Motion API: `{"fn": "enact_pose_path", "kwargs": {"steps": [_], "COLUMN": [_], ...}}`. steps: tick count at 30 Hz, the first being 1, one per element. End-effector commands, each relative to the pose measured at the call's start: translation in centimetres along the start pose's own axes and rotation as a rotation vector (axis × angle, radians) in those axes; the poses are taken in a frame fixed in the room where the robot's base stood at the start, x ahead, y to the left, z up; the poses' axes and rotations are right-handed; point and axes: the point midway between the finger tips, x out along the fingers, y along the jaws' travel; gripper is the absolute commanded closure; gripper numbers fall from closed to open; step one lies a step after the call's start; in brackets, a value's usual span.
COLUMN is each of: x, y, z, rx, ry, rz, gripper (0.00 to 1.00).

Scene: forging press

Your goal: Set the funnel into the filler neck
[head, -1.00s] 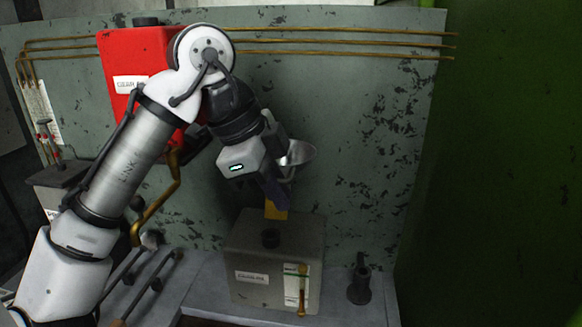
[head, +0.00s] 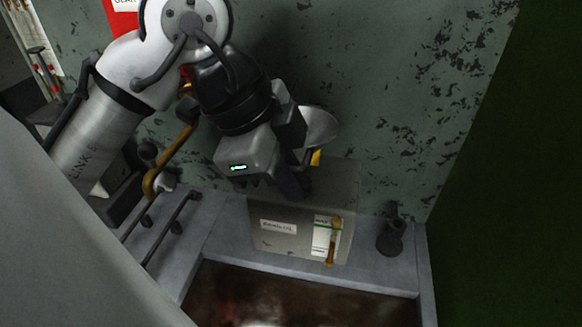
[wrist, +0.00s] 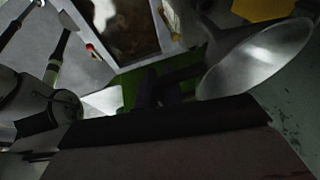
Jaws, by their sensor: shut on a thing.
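The metal funnel (head: 320,126) shows as a pale bowl just right of my gripper (head: 291,186), which is shut on it. In the wrist view the funnel (wrist: 262,60) is at the upper right, its wide mouth towards the right, and dark fingers (wrist: 165,88) reach its narrow side. The grey tank (head: 300,215) stands below and behind the gripper. Its filler neck is hidden behind my gripper in the head view, so I cannot tell whether the funnel's spout touches it.
A yellow piece (head: 316,157) shows behind the tank top. A small dark can (head: 391,236) stands on the ledge to the right. A sight gauge (head: 331,240) is on the tank's front. Dark rails (head: 172,228) and a brass pipe (head: 165,160) are at the left.

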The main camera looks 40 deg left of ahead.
Motion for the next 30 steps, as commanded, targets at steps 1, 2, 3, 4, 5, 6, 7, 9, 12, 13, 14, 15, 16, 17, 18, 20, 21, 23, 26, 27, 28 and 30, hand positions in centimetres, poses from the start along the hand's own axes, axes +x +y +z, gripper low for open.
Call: {"fn": "enact_pose_path", "kwargs": {"steps": [1,2,3,4,5,6,7,9,12,13,14,15,16,17,18,20,21,23,26,27,28,30], "x": [0.2,0.2,0.4,0.5,0.6,0.8,0.8,1.1,1.5,1.7,2.0,2.3,2.4,2.6,2.8,2.9,3.0,3.1,3.1,3.0,3.0,3.0], "y": [-0.2,-0.3,-0.5,-0.6,-0.8,-1.0,-1.2,-1.7,-2.4,-2.6,-2.4,-2.3,-2.3,-2.3,-2.2,-2.2,-2.2,-2.1,-2.1,-2.1,-2.1,-2.1], "z": [0.1,0.1,0.1,0.2,0.2,0.3,0.3,0.4,0.6,0.6,0.7,0.8,0.9,0.9,1.0,1.1,1.1,1.2,1.2,1.2,1.2,1.2], "rx": [-0.001,-0.001,-0.002,-0.002,-0.002,-0.002,-0.002,-0.003,-0.002,-0.003,0.000,0.002,0.002,0.002,0.002,0.001,0.000,0.000,0.000,0.000,0.000,0.000], "ry": [-0.001,-0.001,-0.002,-0.001,-0.001,-0.002,-0.002,-0.002,-0.003,-0.002,0.002,0.002,0.002,0.002,0.001,0.001,0.001,0.001,0.000,0.000,0.000,0.000], "rz": [0.000,-0.001,-0.001,-0.001,-0.001,-0.001,-0.001,-0.001,-0.001,-0.001,-0.001,0.000,-0.001,-0.001,-0.002,-0.002,-0.002,-0.001,-0.001,-0.001,-0.001,-0.001], "gripper": [1.00,1.00,1.00,1.00,1.00,1.00,1.00,1.00,1.00,1.00,1.00,1.00,1.00,1.00,1.00,1.00,1.00,1.00,1.00,1.00,1.00,1.00]}}
